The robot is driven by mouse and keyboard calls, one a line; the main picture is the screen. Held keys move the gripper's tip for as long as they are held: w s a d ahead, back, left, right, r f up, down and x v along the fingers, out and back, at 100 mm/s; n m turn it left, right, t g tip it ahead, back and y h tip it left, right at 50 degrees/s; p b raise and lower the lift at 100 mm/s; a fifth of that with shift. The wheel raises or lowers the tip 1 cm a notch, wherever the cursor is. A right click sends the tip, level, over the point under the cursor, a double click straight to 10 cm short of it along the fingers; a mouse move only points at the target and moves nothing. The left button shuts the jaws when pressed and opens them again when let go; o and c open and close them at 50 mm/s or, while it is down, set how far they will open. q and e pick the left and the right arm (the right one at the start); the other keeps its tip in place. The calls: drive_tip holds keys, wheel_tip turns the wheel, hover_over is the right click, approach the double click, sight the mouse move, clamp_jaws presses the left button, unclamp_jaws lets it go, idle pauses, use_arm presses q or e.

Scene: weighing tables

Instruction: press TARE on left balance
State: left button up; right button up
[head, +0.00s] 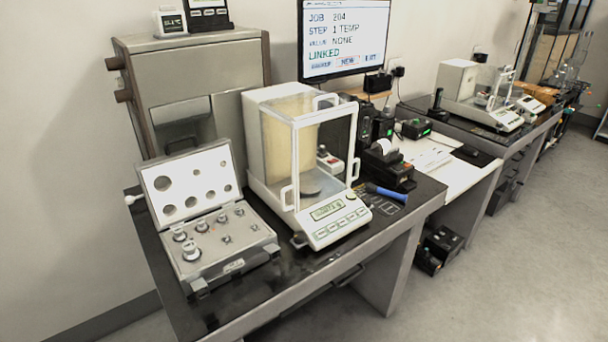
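The left balance (254,140) stands on the near dark table, a white body with a glass draft shield. Its sloped front panel (335,221) carries a greenish display (327,210) and a row of pale green buttons (335,229). The button labels are too small to read, so I cannot tell which one is TARE. A small white and red item shows behind the glass. Neither of my grippers is in the head view.
An open weight case (243,252) with several weights sits left of the balance. A blue-handled brush (385,193) and a small printer (388,168) are to its right. A monitor (345,38) stands behind. A second balance (480,95) is on the far table. The floor in front is clear.

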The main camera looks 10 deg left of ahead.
use_arm(q)
clamp_jaws()
idle(0.3)
idle(1.4)
